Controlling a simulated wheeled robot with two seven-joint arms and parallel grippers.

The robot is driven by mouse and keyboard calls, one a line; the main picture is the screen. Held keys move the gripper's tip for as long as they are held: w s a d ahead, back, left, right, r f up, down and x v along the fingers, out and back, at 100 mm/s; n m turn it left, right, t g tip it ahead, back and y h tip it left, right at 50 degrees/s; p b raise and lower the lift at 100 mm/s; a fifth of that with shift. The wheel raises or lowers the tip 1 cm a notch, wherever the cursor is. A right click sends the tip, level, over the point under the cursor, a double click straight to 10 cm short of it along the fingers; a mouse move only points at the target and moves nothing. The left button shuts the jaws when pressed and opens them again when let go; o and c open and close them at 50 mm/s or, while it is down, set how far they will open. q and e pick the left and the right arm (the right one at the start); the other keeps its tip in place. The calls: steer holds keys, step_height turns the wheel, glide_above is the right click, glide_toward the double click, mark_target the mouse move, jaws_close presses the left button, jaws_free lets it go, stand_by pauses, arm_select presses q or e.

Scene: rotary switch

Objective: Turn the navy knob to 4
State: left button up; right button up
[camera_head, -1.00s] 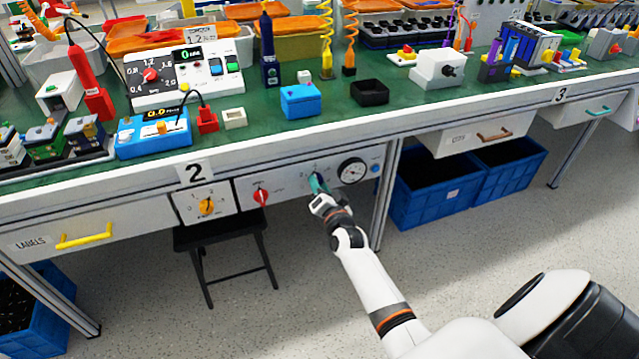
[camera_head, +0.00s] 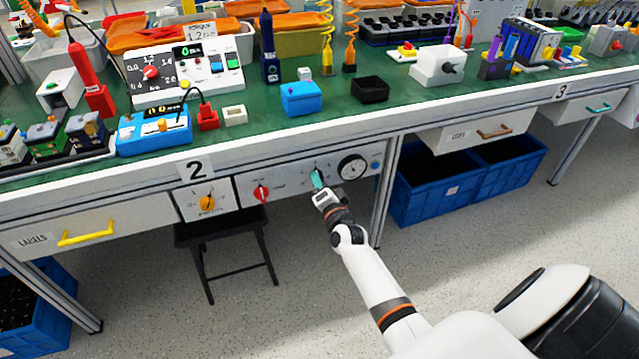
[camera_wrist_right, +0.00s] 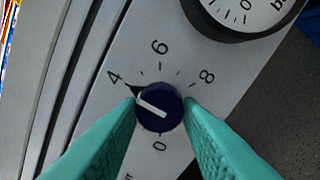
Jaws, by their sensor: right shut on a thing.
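The navy knob (camera_wrist_right: 160,106) sits on a light grey panel in the right wrist view. Its white line and dark pointed tip aim up-left, toward the printed 4 (camera_wrist_right: 115,77). The 6 (camera_wrist_right: 160,47), 8 (camera_wrist_right: 207,77) and 0 (camera_wrist_right: 158,146) also show around it; the mark between 0 and 4 is hidden by a finger. My right gripper (camera_head: 317,180) has its teal fingers on the left and right sides of the knob, shut on it. In the head view the knob is mostly hidden by the fingers. My left gripper is not in view.
A round dial gauge (camera_head: 352,167) is right of the knob. A red knob (camera_head: 261,194) and an orange knob (camera_head: 207,203) are to its left on the bench front. The bench top (camera_head: 260,125) overhangs above. A black stool (camera_head: 228,240) stands below left.

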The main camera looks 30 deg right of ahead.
steer(key=o, duration=1)
steer(key=shift+c, duration=0.2)
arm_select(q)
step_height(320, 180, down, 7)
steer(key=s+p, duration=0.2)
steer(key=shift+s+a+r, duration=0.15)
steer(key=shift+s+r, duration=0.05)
arm_select(e)
steer(key=v, duration=1.2)
steer(key=shift+d+f, duration=0.1)
